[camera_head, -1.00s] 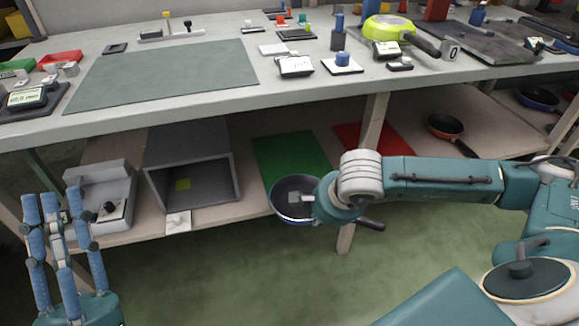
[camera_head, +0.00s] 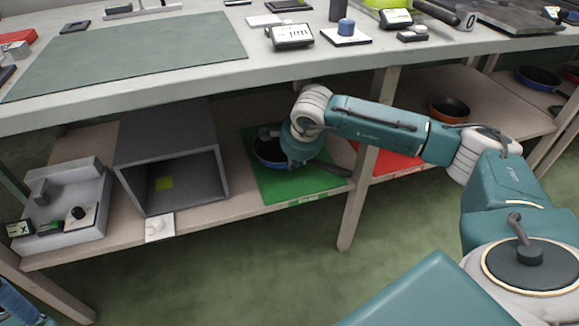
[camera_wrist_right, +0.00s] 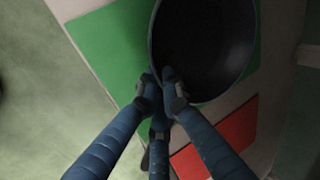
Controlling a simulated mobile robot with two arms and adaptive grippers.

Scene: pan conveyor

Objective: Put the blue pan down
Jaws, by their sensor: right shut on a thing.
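The blue pan (camera_head: 268,153) is over the green mat (camera_head: 305,188) on the lower shelf, its dark handle pointing right. I cannot tell whether its base touches the mat. My right gripper (camera_head: 292,147) is at the pan, its fingertips hidden in the head view. In the right wrist view, the right gripper (camera_wrist_right: 160,88) is shut on the handle close to the pan (camera_wrist_right: 205,45), with the green mat (camera_wrist_right: 115,45) beneath. Only some blue fingers of my left gripper (camera_head: 18,305) show at the bottom left corner.
A grey open box (camera_head: 168,170) stands left of the green mat. A table leg (camera_head: 362,190) stands between the green mat and the red mat (camera_head: 392,162). An orange pan (camera_head: 448,108) lies further right. The tabletop (camera_head: 200,88) overhangs the shelf.

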